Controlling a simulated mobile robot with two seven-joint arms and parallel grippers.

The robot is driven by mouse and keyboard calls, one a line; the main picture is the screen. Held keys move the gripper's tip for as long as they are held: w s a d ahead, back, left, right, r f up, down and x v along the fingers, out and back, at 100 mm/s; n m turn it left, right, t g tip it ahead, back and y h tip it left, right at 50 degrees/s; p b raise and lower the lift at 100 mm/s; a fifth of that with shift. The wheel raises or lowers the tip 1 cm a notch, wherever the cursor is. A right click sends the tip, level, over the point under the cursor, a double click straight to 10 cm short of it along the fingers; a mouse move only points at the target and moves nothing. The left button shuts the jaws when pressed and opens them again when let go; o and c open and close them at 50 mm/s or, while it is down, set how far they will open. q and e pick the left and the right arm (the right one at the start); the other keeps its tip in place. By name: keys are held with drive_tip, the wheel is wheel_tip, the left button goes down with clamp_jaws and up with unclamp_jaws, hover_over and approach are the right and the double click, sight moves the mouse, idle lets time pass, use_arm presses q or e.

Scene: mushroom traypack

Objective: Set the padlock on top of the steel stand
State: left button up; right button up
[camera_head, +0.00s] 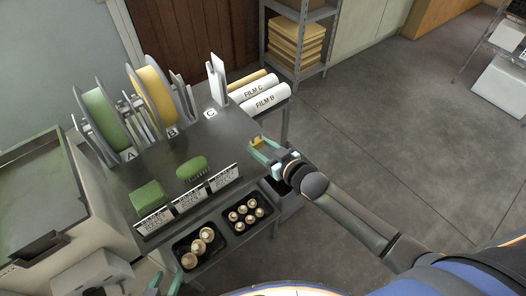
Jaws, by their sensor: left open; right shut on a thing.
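The padlock (256,141) is small and brass-yellow. My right gripper (262,149) is shut on it at the right side of the steel stand. The padlock appears over the stand's right edge; I cannot tell whether it touches the top. The steel stand (222,142) has a flat dark grey top, with a clear patch left of the padlock. My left gripper (165,284) is open at the bottom edge of the view, with only its teal fingertips showing. It is in front of the stand and apart from the padlock.
A green spool (101,118) and a yellow spool (150,92) stand at the back of the top, with film rolls (266,98) back right. A green block (147,197), a green brush (192,168) and label cards (190,197) line the front. Mushroom trays (186,262) sit below.

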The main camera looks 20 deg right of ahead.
wheel_tip(320, 180, down, 3)
drive_tip(key=shift+f+b, duration=0.1)
drive_tip(key=shift+b, duration=1.05)
use_arm(q)
drive_tip(key=f, duration=0.1)
drive_tip(key=w+f, duration=0.1)
drive_tip(key=f, duration=0.1)
drive_tip(key=shift+d, duration=0.15)
use_arm(e)
drive_tip(key=o, duration=1)
drive_tip(key=shift+o, duration=0.2)
use_arm(q)
drive_tip(key=shift+r, duration=0.1)
